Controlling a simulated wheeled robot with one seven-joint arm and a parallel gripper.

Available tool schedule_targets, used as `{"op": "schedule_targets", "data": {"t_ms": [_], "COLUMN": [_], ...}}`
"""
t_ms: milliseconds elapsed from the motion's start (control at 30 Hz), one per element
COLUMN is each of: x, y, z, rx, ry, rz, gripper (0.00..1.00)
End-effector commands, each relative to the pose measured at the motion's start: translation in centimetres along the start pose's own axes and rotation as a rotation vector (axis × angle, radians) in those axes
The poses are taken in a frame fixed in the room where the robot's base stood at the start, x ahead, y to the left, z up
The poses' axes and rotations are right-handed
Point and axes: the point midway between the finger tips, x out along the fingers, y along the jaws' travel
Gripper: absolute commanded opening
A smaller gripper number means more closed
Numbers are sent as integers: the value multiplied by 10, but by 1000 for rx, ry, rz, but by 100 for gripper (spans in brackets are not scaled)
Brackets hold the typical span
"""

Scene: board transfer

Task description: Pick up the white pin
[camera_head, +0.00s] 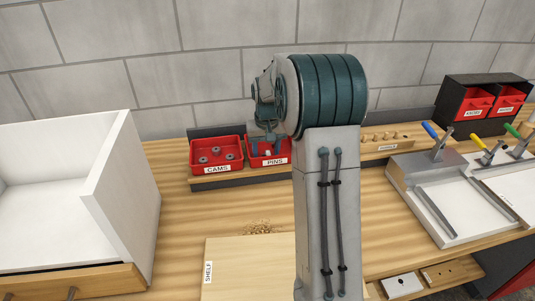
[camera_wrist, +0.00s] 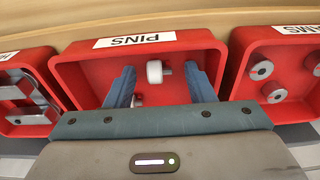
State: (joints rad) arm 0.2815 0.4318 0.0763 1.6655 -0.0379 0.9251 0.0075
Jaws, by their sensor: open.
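A white pin (camera_wrist: 154,72) with a thick round head and a thin shaft lies in the red PINS bin (camera_wrist: 85,70) in the wrist view. My gripper (camera_wrist: 161,82) is open over this bin, its two blue fingers apart with the white pin between them. I cannot tell whether the fingers touch it. Part of another small piece (camera_wrist: 137,100) shows beside the left finger, mostly hidden. In the head view my gripper (camera_head: 267,148) reaches into the PINS bin (camera_head: 283,160), and my arm hides part of that bin; the pin is not visible there.
The red CAMS bin (camera_head: 217,168) with round grey parts stands beside the PINS bin. A red bin of metal pieces (camera_wrist: 22,90) is on its other side. A white open box (camera_head: 125,190) stands at left. Clamps and a tray (camera_head: 455,235) are at right.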

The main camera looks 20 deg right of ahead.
Motion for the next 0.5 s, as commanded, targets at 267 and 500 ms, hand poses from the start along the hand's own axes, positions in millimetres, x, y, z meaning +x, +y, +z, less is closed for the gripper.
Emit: {"op": "schedule_targets", "data": {"t_ms": [267, 500], "x": [0, 0], "y": [0, 0], "z": [0, 0], "rx": [0, -1], "ry": [0, 0], "rz": [0, 0], "gripper": [21, 1]}}
